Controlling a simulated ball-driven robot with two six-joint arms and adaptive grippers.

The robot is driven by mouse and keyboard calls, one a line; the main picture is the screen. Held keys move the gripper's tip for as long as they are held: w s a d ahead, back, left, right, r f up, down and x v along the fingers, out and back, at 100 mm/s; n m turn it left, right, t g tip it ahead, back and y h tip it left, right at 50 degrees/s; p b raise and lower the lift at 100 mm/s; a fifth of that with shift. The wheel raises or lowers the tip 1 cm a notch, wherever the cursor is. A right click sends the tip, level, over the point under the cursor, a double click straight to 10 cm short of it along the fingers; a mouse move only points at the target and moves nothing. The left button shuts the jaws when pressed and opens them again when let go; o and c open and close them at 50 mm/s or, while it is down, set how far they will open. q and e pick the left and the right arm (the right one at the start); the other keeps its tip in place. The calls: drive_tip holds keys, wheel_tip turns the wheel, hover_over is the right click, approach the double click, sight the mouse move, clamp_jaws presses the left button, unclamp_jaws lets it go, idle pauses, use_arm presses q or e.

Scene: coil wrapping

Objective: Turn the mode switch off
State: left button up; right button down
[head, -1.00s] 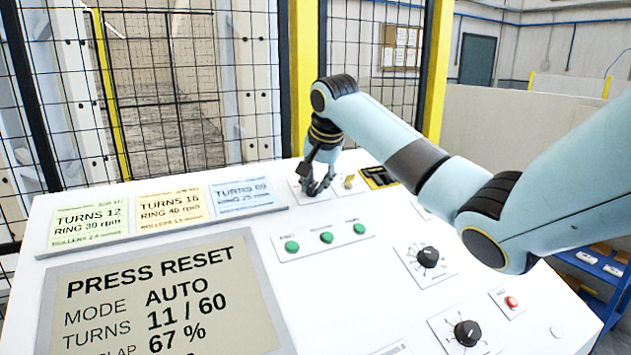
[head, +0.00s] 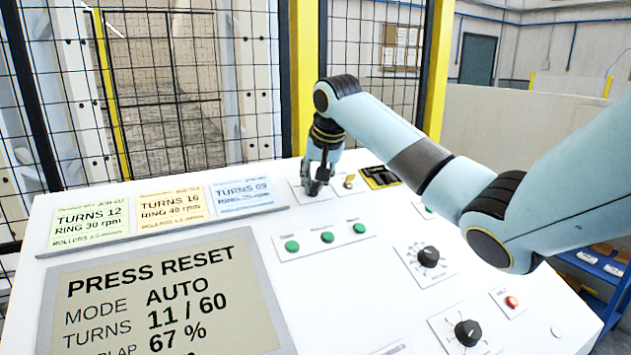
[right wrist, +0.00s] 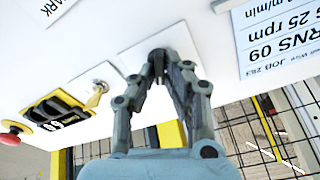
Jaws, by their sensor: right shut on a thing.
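My right gripper (head: 314,188) is at the back of the white panel, pointing down at a small plate (right wrist: 133,62). In the right wrist view my right gripper (right wrist: 159,62) has its fingertips closed together on a small dark knob over that plate. I take the knob to be the mode switch; the fingers hide most of it, so its setting cannot be read. The display (head: 160,300) reads PRESS RESET, MODE AUTO and TURNS 11 / 60. My left gripper is not in view.
A brass key switch (head: 349,181) and a black-and-yellow framed switch (head: 380,177) sit just right of the gripper. Green buttons (head: 326,237), black dials (head: 428,257) and a red button (head: 511,302) lie nearer. Job cards (head: 170,206) stand left. A mesh fence rises behind.

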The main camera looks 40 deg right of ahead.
drive_tip(key=n, duration=0.5)
drive_tip(key=shift+a, duration=0.1)
drive_tip(key=shift+w+y, duration=0.1)
drive_tip(key=shift+y, duration=0.2)
drive_tip(key=c, duration=1.4)
unclamp_jaws()
drive_tip(key=shift+r, duration=0.1)
drive_tip(key=shift+r, duration=0.2)
drive_tip(key=v, duration=1.1)
drive_tip(key=shift+s+a+r, duration=0.15)
drive_tip(key=shift+s, duration=0.2)
